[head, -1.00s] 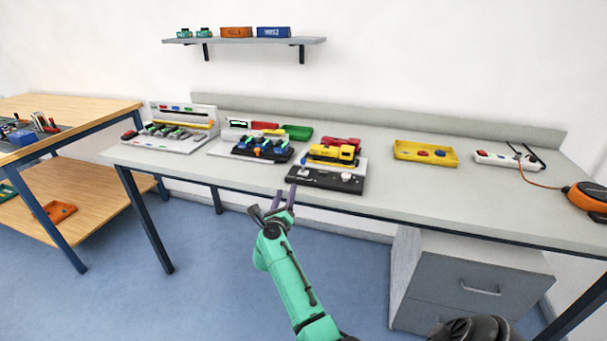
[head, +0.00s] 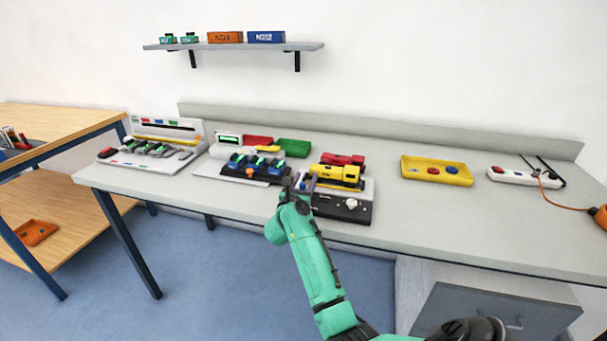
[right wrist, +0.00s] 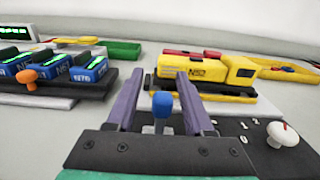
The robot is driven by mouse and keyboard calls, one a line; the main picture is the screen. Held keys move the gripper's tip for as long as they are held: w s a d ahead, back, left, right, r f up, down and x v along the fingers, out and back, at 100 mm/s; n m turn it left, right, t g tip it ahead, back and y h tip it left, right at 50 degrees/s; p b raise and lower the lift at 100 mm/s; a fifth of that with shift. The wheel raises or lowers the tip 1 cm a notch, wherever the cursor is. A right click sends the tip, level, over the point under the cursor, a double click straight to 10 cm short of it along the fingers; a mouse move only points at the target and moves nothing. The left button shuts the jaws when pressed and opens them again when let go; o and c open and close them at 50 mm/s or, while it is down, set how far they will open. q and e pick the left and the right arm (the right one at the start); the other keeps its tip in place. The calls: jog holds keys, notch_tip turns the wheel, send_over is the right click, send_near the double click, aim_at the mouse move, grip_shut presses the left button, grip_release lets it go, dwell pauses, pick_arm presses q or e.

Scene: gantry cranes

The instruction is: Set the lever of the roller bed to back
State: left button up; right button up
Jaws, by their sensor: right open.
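The roller bed (head: 342,207) stands at the bench's front edge, with a black control panel in front and a yellow locomotive (head: 337,174) behind. In the right wrist view the locomotive (right wrist: 205,70) is beyond my fingers. A blue-capped lever (right wrist: 162,104) stands between the two purple fingers of my right gripper (right wrist: 160,110), with a gap visible on both sides. Its foot is hidden by the gripper body, and I cannot tell its tilt. My right gripper (head: 301,184) is open at the panel's left end. My left gripper is out of view.
A white knob (right wrist: 283,135) stands on the panel's right. To the left is a unit with blue blocks (head: 252,165) and an orange-knobbed lever (right wrist: 29,76). A yellow tray (head: 437,170) and a white power strip (head: 523,177) lie right, with clear bench between.

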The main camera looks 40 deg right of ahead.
jog(key=shift+s+a+r, duration=0.15)
jog(key=shift+s+r, duration=0.05)
grip_shut()
jog(key=shift+a+r, duration=0.1)
jog(key=n+p, duration=0.1)
jog(key=w+n+p, duration=0.1)
jog(key=n+p, duration=0.1)
jog(key=shift+a+r, duration=0.15)
jog(key=shift+a, duration=0.2)
jog(key=shift+w+a+f+n+p, duration=0.2)
jog(key=shift+w+f+n+p, duration=0.2)
jog(key=shift+n, duration=0.6)
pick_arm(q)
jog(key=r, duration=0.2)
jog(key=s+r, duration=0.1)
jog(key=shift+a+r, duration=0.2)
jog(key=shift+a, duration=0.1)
pick_arm(e)
jog(key=shift+f, duration=0.1)
grip_release()
jog(key=shift+d+f, duration=0.1)
